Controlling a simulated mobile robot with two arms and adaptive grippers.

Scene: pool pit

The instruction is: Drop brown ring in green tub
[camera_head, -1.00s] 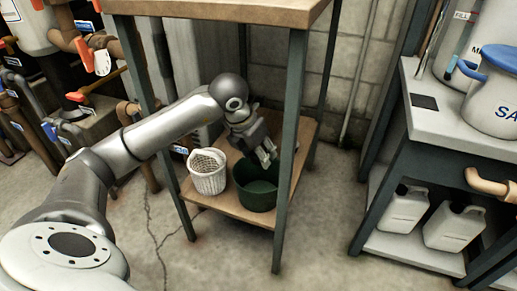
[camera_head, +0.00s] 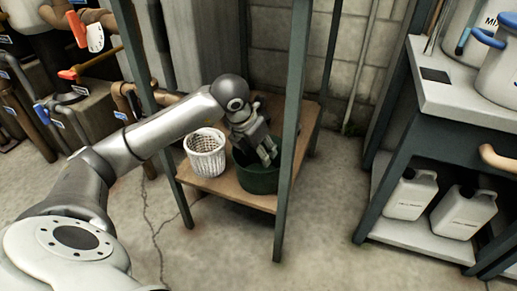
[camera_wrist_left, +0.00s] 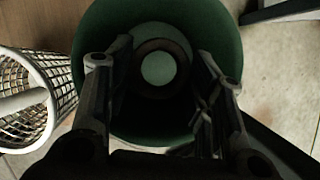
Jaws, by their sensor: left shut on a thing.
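The green tub (camera_head: 258,183) stands on the lower wooden shelf of a stand in the head view. My left gripper (camera_head: 267,157) points down into its mouth. In the left wrist view the tub (camera_wrist_left: 226,35) is seen from above, its round opening under the fingers. The brown ring (camera_wrist_left: 160,44) shows dark between the fingers of my left gripper (camera_wrist_left: 163,66), with the pale green tub bottom visible through its hole. The gripper is shut on the ring. The ring cannot be made out in the head view. My right gripper is not in view.
A white wicker basket (camera_head: 206,153) stands just left of the tub; it also shows in the left wrist view (camera_wrist_left: 62,70). A front leg (camera_head: 292,120) of the stand rises close to the tub's right side. A workbench (camera_head: 465,105) with jugs below stands at the right.

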